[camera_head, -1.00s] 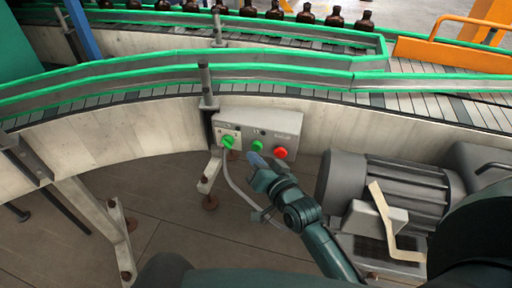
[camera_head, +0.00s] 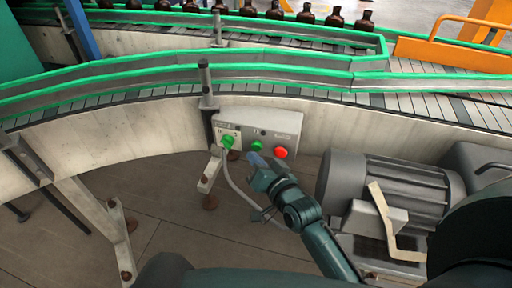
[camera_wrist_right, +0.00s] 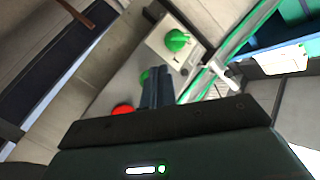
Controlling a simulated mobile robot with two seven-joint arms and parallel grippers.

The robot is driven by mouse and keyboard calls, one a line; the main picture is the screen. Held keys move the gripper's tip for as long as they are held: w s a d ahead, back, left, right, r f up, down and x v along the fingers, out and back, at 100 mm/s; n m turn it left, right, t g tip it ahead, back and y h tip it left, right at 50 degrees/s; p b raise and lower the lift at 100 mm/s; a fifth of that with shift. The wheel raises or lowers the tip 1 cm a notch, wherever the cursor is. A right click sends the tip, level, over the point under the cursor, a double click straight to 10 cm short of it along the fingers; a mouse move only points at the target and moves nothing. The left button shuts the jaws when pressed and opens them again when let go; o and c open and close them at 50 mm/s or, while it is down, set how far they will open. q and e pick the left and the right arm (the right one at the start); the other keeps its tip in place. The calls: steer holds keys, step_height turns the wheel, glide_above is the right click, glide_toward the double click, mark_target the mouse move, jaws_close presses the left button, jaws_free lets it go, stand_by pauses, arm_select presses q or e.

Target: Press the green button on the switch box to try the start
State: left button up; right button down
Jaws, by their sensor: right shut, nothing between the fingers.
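The grey switch box (camera_head: 284,121) is mounted on the side of the conveyor in the head view. It carries a green rotary knob (camera_head: 227,142) at left, a green button (camera_head: 257,146) in the middle and a red button (camera_head: 281,153) at right. My right gripper (camera_head: 256,160) is shut and empty, its tips just below the green button. In the wrist view the shut fingers (camera_wrist_right: 158,88) partly cover the green button (camera_wrist_right: 145,76); the knob (camera_wrist_right: 177,40) and red button (camera_wrist_right: 122,111) show on either side. Whether the tips touch the button I cannot tell. My left gripper is not in view.
A grey motor (camera_head: 390,190) stands right of my right arm. A cable (camera_head: 236,186) hangs below the box beside a conveyor leg. Amber bottles (camera_head: 305,14) line the far conveyor. Open floor (camera_head: 175,205) lies at the left.

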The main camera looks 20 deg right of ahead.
steer(key=shift+w+d, duration=0.1)
steer(key=shift+w, duration=0.05)
steer(key=shift+w+d, duration=0.15)
steer(key=shift+w, duration=0.1)
steer(key=shift+w+d, duration=0.25)
steer(key=shift+w, duration=0.1)
stand_by(0.8)
steer(key=shift+p, duration=0.3)
steer(key=shift+s+a+p, duration=0.45)
steer(key=shift+s+a, duration=0.05)
steer(key=shift+s, duration=0.25)
